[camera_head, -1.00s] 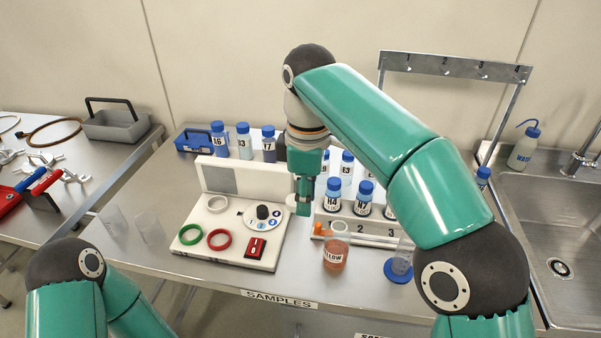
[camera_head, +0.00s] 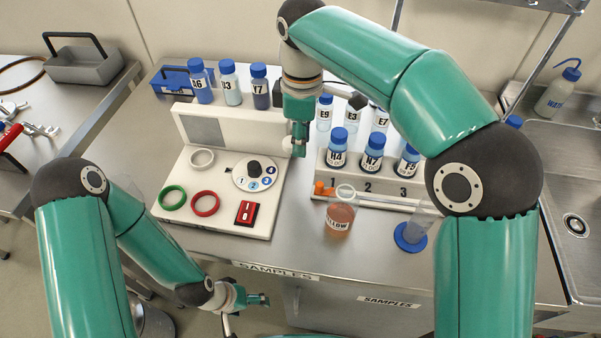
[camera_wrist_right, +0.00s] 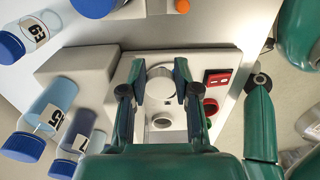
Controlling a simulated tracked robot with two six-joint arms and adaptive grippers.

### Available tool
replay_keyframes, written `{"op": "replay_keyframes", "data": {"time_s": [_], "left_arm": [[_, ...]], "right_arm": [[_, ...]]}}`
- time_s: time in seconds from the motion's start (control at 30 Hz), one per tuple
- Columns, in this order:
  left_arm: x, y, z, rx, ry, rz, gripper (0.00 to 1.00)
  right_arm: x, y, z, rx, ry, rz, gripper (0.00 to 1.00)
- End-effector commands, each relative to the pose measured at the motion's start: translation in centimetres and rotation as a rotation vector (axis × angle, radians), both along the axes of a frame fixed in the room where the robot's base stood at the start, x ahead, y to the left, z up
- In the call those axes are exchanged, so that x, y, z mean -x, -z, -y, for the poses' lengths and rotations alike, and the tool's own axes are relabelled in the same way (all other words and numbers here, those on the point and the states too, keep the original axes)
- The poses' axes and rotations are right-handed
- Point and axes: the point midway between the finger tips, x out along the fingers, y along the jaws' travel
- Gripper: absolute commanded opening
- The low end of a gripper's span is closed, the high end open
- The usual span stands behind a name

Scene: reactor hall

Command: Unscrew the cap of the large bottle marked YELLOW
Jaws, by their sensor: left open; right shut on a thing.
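The bottle marked YELLOW (camera_head: 340,220) stands upright on the bench, right of the white board. It holds orange liquid, its label partly shows, and a pale ring shows at its mouth. My right gripper (camera_head: 299,150) is up and left of this bottle, apart from it. In the right wrist view my right gripper (camera_wrist_right: 153,88) is shut on a white round thing (camera_wrist_right: 160,77) that looks like a cap; the fingers partly hide it. My left gripper (camera_head: 262,299) is open and empty, low in front of the bench edge.
A white board (camera_head: 222,222) carries green, red and white rings, a dial and a red switch. A rack (camera_head: 350,186) with several blue-capped bottles stands behind the YELLOW bottle. A clear cylinder on a blue base (camera_head: 410,236) stands to its right. A sink (camera_head: 570,190) is far right.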

Motion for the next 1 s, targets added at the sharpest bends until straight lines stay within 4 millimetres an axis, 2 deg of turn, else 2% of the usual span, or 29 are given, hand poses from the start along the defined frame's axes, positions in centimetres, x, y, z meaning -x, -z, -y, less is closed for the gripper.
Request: {"op": "replay_keyframes", "data": {"time_s": [0.03,0.1,0.23,0.47,0.73,0.97,1.0], "left_arm": [[0.0,0.4,0.0,0.0,0.0,0.0,0.79],[0.0,0.6,0.0,0.0,0.0,0.0,0.79],[0.0,0.6,0.0,0.0,0.0,0.001,0.79],[0.0,0.7,0.0,0.0,0.0,0.001,0.79],[0.0,0.7,0.0,0.0,0.0,0.001,0.79],[0.0,0.8,0.0,0.0,0.0,0.001,0.79],[0.0,0.8,0.0,0.0,0.0,0.001,0.79]], "right_arm": [[0.1,1.6,0.1,0.002,0.001,-0.005,0.0],[0.1,3.3,0.2,0.002,0.002,-0.005,0.0],[0.0,5.6,0.2,0.001,0.002,-0.002,0.0],[0.0,7.2,0.2,0.001,0.005,0.0,0.0],[0.0,10.8,0.2,0.002,0.004,-0.002,0.0],[0.2,11.5,0.2,0.003,0.002,-0.009,0.0],[0.2,11.6,0.2,0.003,0.002,-0.009,0.32]]}}
